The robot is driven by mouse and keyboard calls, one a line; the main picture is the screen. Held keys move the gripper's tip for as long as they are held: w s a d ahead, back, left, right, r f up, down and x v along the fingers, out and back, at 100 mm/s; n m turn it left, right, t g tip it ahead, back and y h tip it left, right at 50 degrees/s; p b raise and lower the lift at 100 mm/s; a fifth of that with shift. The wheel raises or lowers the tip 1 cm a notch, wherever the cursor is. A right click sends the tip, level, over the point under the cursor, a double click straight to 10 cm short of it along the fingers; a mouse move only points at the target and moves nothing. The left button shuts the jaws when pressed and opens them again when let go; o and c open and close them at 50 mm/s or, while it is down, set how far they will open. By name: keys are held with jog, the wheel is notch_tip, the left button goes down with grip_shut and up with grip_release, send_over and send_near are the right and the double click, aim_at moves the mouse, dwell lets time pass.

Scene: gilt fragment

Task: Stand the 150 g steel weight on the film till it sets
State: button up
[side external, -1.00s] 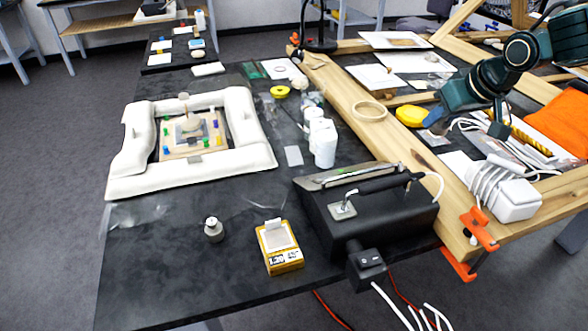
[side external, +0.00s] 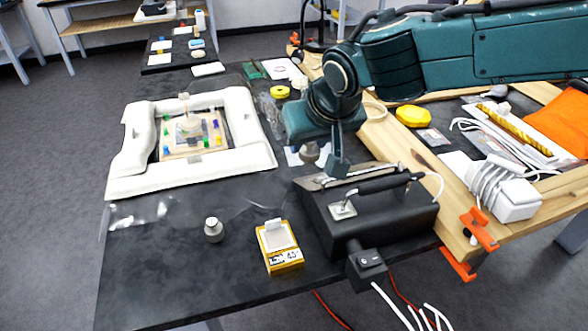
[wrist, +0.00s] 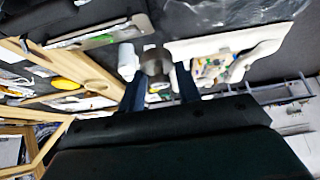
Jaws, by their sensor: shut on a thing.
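My gripper (side external: 323,158) is shut on a grey metal cylinder (side external: 310,152), which looks like the steel weight. In the wrist view the cylinder (wrist: 155,62) sits between the two fingertips (wrist: 158,82). It is held above the bench, to the right of the padded frame. The gilt fragment (side external: 207,142) lies inside the white padded frame (side external: 190,178), with small coloured pieces around its edge. A small pale thing (side external: 190,123) is at its middle; I cannot make out the film there. A second grey knobbed weight (side external: 213,230) stands on the bench in front.
A yellow box with a pale pad (side external: 279,246) and a black control unit (side external: 365,220) stand at the front. Wooden beams (side external: 400,150) run along the right. A white bottle (wrist: 127,62) is close beside the held cylinder in the wrist view. Bare bench lies front left.

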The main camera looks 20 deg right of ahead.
jog(key=s+a, duration=0.4)
jog(key=a, duration=0.3)
jog(key=f, duration=1)
jog(key=shift+w+f, duration=0.25)
jog(key=shift+w, duration=0.05)
jog(key=shift+f, duration=0.45)
jog(key=shift+f, duration=0.1)
jog(key=shift+f, duration=2.1)
jog(key=shift+f, duration=0.15)
jog(key=o, duration=0.7)
jog(key=shift+c, duration=0.2)
